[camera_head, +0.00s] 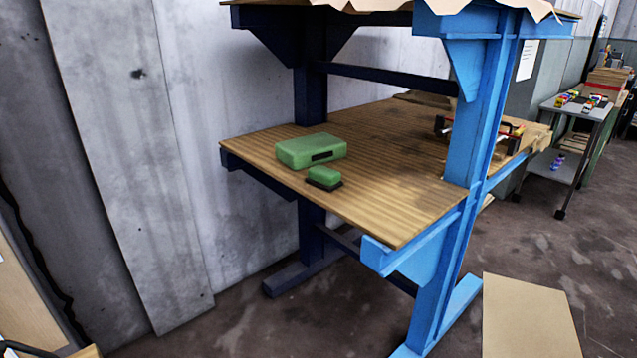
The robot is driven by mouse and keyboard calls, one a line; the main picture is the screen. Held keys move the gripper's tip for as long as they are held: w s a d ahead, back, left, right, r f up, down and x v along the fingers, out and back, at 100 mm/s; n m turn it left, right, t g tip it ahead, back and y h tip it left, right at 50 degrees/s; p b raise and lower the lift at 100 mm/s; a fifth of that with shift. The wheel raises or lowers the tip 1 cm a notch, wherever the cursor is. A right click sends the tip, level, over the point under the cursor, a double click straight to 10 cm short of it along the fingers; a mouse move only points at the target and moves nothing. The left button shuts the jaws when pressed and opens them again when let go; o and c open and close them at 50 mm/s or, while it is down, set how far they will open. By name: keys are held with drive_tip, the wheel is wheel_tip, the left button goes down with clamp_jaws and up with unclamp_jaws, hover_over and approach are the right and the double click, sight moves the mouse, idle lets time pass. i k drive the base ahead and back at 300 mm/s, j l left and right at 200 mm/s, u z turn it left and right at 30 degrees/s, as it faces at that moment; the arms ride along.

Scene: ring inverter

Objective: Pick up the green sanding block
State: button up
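The green sanding block (323,175) lies on the wooden shelf (390,205) of a blue rack, close to the shelf's front left edge. It has a green upper part and a dark base. A larger green case (308,150) with a dark latch or handle lies just behind it and to the left. The two look close together, and I cannot tell if they touch. My gripper cannot be made out in this view.
A blue upright (461,160) stands at the shelf's right front corner, and another board (385,18) is overhead. Dark tools (443,127) lie farther back. A grey cart (577,110) stands at the right. The shelf's front middle is clear.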

sight(326, 179)
drive_tip(key=i+j+z, duration=0.1)
drive_tip(key=i+l+u, duration=0.15)
drive_tip(key=l, duration=0.4)
drive_tip(key=i+l+u, duration=0.2)
drive_tip(key=l, duration=0.35)
drive_tip(key=l+u, duration=0.15)
drive_tip(key=l, duration=0.45)
drive_tip(key=i+l+u, duration=0.2)
drive_tip(key=l, duration=0.4)
drive_tip(key=i+l+u, duration=0.1)
drive_tip(key=l, duration=0.25)
drive_tip(key=i+l+u, duration=0.1)
drive_tip(key=l, duration=0.25)
drive_tip(key=i+l+u, duration=0.1)
drive_tip(key=l, duration=0.3)
drive_tip(key=i+l, duration=0.15)
drive_tip(key=i, duration=0.55)
